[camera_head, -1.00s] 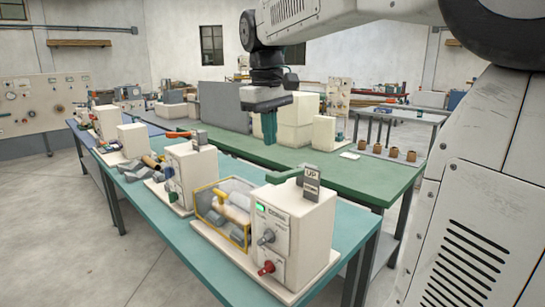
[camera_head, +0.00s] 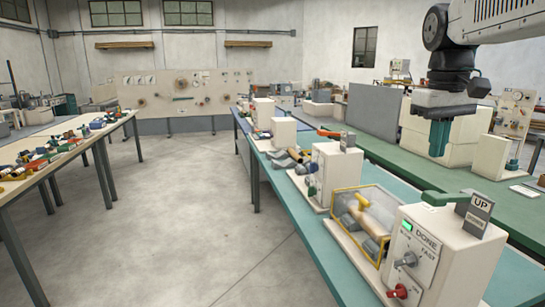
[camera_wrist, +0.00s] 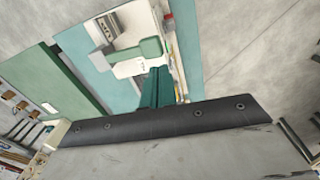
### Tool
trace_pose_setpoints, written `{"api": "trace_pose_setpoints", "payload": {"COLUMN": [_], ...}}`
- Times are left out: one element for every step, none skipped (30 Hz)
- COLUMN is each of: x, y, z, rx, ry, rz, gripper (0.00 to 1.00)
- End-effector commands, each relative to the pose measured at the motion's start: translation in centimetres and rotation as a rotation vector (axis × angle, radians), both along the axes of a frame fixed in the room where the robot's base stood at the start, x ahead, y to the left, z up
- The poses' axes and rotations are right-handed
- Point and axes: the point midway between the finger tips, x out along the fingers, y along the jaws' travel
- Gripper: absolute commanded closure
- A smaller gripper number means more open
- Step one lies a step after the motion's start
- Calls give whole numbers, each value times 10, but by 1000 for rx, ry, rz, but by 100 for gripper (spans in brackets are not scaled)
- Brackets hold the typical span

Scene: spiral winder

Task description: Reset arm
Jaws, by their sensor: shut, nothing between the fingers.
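My gripper (camera_head: 439,138) hangs down from my arm at the right of the head view, its teal fingers together and empty, in the air above the benches. The wrist view shows the shut fingers (camera_wrist: 157,88) pointing toward the nearest machine (camera_wrist: 135,48). That spiral winder (camera_head: 452,250) stands on the teal bench at the lower right of the head view. Its panel reads DONE with a lit green display. An UP sign (camera_head: 479,214) and a green lever (camera_head: 446,197) sit on top. A yellow-framed clear guard (camera_head: 368,213) covers its rollers.
More machines stand along the teal bench (camera_head: 318,258), one with an orange lever (camera_head: 328,133). A green bench (camera_head: 387,155) runs behind it. A long table (camera_head: 62,133) with many small parts is at the left. The grey floor (camera_head: 195,210) between is clear.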

Motion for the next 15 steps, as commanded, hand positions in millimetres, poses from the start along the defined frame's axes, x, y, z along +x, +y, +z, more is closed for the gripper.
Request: {"api": "trace_pose_setpoints", "payload": {"x": [-10, -17, -29, -40, -52, -68, -80, -93, -110, -123, -136, -152, -163, -174, -186], "y": [4, 8, 15, 21, 27, 36, 42, 49, 57, 63, 68, 75, 79, 83, 87], "z": [-16, -24, -35, -45, -54, -67, -76, -85, -98, -107, -117, -128, -137, -145, -153], "rx": [8, 12, 17, 23, 27, 33, 37, 40, 46, 49, 54, 59, 62, 65, 68], "ry": [10, 9, 9, 6, 4, 0, -4, -8, -14, -18, -23, -30, -35, -40, -46], "rz": [-27, -42, -62, -77, -91, -105, -115, -123, -133, -139, -142, -145, -144, -142, -137], "gripper": [100, 100, 100, 100, 100, 100, 100, 100, 100, 100, 100, 100, 100, 100, 100]}}
